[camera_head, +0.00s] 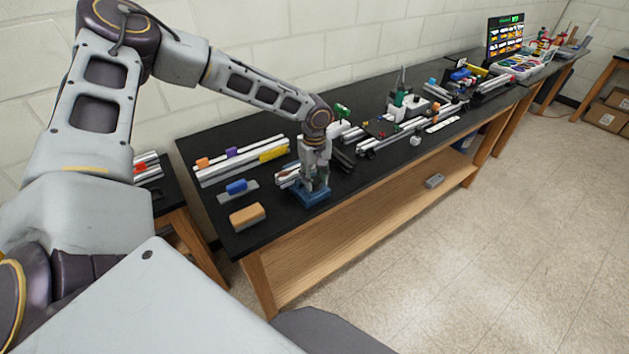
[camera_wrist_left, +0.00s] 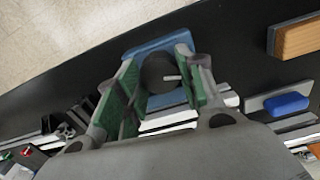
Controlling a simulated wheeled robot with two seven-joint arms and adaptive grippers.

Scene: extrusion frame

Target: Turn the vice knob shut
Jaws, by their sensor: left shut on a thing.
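The vice is a blue body (camera_head: 313,197) at the front edge of the black table. It also shows in the left wrist view (camera_wrist_left: 180,42). Its knob is a dark round piece (camera_wrist_left: 158,72) with a light pin. My left gripper (camera_head: 316,180) points down over the vice. In the left wrist view its green-padded fingers (camera_wrist_left: 162,88) stand on both sides of the knob and are shut on it. Silver bars (camera_wrist_left: 172,117) lie by the vice, partly hidden behind the gripper. My right gripper is in neither view.
The black table (camera_head: 195,150) holds a wooden block (camera_head: 247,216), a blue-handled piece (camera_head: 237,187) and aluminium extrusions (camera_head: 240,163) left of the vice. More extrusion parts and a green-topped device (camera_head: 400,97) stand to the right. A screen (camera_head: 505,37) stands far back.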

